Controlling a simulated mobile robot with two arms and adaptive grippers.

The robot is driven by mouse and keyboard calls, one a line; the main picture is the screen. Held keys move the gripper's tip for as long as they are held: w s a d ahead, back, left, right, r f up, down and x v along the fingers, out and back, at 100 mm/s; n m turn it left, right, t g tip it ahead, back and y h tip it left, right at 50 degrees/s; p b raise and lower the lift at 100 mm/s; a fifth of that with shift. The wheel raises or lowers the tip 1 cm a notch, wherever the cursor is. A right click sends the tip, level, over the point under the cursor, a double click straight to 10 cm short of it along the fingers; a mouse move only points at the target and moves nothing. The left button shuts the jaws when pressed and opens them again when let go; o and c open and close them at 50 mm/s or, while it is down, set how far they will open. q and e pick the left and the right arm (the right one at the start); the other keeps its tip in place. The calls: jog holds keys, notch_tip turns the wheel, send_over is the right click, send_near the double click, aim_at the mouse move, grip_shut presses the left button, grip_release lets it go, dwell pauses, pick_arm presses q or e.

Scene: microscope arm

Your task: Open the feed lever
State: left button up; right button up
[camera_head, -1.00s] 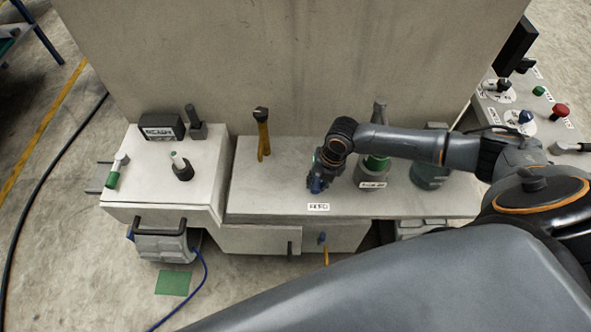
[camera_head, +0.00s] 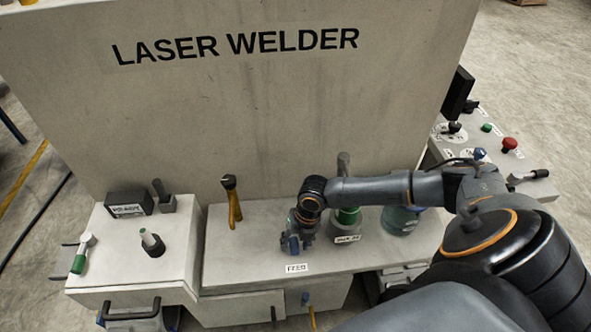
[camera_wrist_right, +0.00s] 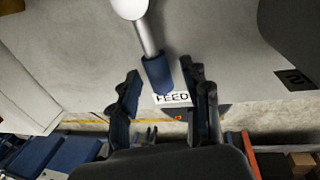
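The feed lever shows in the right wrist view: a metal rod with a blue grip (camera_wrist_right: 157,74) at its end and a pale ball at its base. The FEED label (camera_wrist_right: 172,98) lies just beyond the grip; it also shows in the head view (camera_head: 298,267). My right gripper (camera_wrist_right: 165,78) is open, with its two fingers on either side of the blue grip and a gap visible on each side. In the head view the right gripper (camera_head: 292,243) hangs over the bench just behind the label and largely hides the lever. My left gripper is not in view.
A green-collared lever (camera_head: 347,215) and a green-blue cylinder (camera_head: 400,221) stand right of the gripper, under my forearm. A yellow-handled lever (camera_head: 234,205) stands to the left. The LASER WELDER wall (camera_head: 250,110) rises behind. A button panel (camera_head: 490,150) is at right.

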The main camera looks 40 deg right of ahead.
notch_tip(320, 180, up, 12)
jog(key=s+d, duration=0.1)
jog(key=d, duration=0.1)
dwell(0.4)
jog(key=shift+s+f, duration=0.1)
jog(key=shift+f, duration=0.05)
dwell(0.3)
